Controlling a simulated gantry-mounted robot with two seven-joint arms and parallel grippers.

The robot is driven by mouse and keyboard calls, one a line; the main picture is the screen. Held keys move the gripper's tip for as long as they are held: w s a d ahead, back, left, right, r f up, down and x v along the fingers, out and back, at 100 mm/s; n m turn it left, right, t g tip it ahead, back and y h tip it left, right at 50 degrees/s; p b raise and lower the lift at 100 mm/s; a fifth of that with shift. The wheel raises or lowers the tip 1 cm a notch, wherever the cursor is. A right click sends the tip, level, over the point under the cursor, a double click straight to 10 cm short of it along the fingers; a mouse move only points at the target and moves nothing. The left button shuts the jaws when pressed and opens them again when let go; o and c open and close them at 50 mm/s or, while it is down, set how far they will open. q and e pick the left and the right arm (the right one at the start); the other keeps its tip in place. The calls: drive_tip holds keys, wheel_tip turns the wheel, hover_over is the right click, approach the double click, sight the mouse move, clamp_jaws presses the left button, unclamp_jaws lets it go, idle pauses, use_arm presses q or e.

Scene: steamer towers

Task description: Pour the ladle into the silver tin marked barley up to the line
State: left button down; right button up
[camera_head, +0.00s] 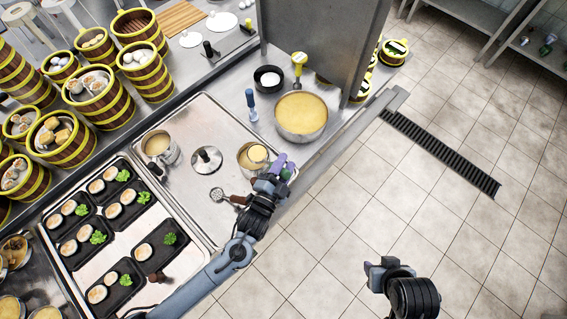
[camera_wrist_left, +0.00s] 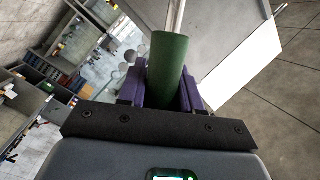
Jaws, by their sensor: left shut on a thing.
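My left gripper (camera_head: 284,170) has its purple fingers shut on a green handle (camera_wrist_left: 168,92), seen in the left wrist view; a thin metal shaft runs on from it. The handle is probably the ladle's. In the head view a silver tin (camera_head: 241,164) stands on the steel tray just left of this gripper. A round yellow-filled shape (camera_head: 258,153), apparently the ladle's bowl, shows over its mouth. A second silver tin (camera_head: 170,157) with tan contents stands further left. I cannot read a barley mark or see a fill line. My right gripper (camera_head: 377,272) is over the floor; its opening is unclear.
Steamer towers (camera_head: 105,103) crowd the left. A tall panel (camera_head: 325,40) rises behind.

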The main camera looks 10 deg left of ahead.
use_arm(q)
drive_tip(key=shift+r, duration=0.1)
drive_tip(key=shift+f+b, duration=0.9)
drive_tip(key=shift+f, duration=0.7)
drive_tip(key=w+a+r+n+g+p, duration=0.3)
drive_tip(key=w+a+r+n+p, duration=0.2)
drive_tip(key=p, duration=0.9)
wheel_tip(320, 180, up, 3)
drive_tip(key=shift+a+f+n+g+h+p, duration=0.1)
drive_tip(key=shift+a+n+g+h+p, duration=0.3)
drive_tip(key=shift+a+n, duration=0.45)
drive_tip(key=shift+w+d, duration=0.1)
drive_tip(key=shift+d, duration=0.05)
